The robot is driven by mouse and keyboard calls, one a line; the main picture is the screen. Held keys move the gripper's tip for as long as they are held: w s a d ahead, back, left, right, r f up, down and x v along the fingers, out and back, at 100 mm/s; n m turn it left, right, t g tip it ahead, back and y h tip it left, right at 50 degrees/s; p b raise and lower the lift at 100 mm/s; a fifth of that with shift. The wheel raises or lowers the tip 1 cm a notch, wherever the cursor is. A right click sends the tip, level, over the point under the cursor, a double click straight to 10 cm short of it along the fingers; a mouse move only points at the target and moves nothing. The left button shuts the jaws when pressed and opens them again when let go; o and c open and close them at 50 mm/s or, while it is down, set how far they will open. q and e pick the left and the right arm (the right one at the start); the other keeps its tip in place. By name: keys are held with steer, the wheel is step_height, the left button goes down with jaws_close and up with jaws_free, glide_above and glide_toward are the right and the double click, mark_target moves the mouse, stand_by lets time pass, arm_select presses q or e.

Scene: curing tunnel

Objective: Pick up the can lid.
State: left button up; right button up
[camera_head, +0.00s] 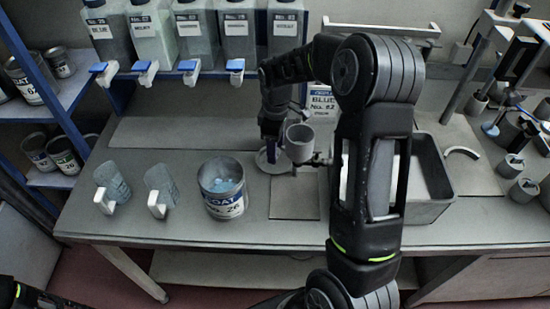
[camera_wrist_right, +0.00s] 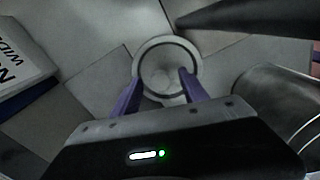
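The can lid (camera_head: 281,165) is a pale round disc with a raised rim, lying on the workbench behind the open can. In the right wrist view the lid (camera_wrist_right: 165,58) lies flat below my right gripper (camera_wrist_right: 161,75). The two purple fingers stand apart and overlap the lid's near part, with the lid showing between and beyond them. I cannot tell whether they touch it. In the head view my right gripper (camera_head: 270,150) points down over the lid, partly hiding it. My left gripper is out of view; only a dark piece of my left arm shows at the lower left.
A grey cup on a stand (camera_head: 299,144) is close right of the gripper. An open can with bluish contents (camera_head: 224,205) stands in front. Two clear jugs (camera_head: 113,182) are at left. A grey tray (camera_head: 432,178) sits right, partly behind my arm. Dispensers (camera_head: 194,33) line the back.

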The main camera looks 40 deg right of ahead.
jaws_close()
stand_by(0.3)
steer(key=shift+r, duration=0.2)
steer(key=shift+r+b, duration=0.35)
steer(key=shift+r, duration=0.2)
step_height(320, 180, up, 2)
steer(key=shift+w+a+b, duration=0.1)
steer(key=shift+w+b, duration=0.05)
steer(key=shift+b, duration=0.25)
steer(key=w+a+b, duration=0.1)
steer(key=w+a, duration=0.2)
steer(key=a, duration=0.1)
steer(key=w+a+b, duration=0.1)
steer(key=w+a, duration=0.3)
steer(key=a, duration=0.1)
steer(key=w+a+b, duration=0.1)
steer(key=w+a, duration=0.2)
steer(key=a, duration=0.2)
steer(key=shift+w+a, duration=0.1)
steer(key=shift+w, duration=0.25)
steer(key=shift+r, duration=0.15)
